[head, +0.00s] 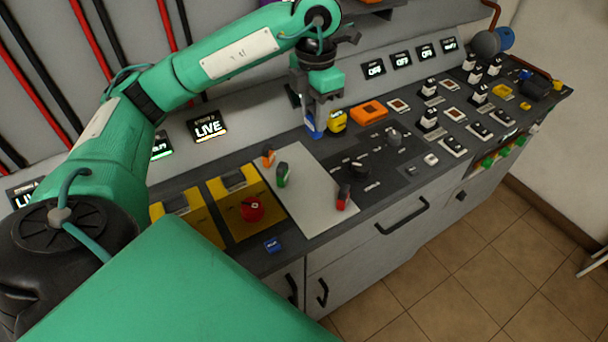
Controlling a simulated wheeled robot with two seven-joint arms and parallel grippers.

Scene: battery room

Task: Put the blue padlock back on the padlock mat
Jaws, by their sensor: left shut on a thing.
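My left gripper (314,118) hangs over the back part of the counter, pointing down. It is shut on the blue padlock (311,127), of which only a small blue part shows between and below the fingers. The padlock mat (312,205) is the pale grey panel left of and nearer than the gripper. On it stand an orange padlock (268,157), a green padlock (282,176) and, at its right edge, a red padlock (343,197). Whether the blue padlock touches the counter cannot be told. My right gripper is not in view.
A yellow object (337,121) stands close right of the gripper, with an orange box (369,112) beyond it. A red knob (252,209) on a yellow panel is left of the mat. The mat's middle is clear.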

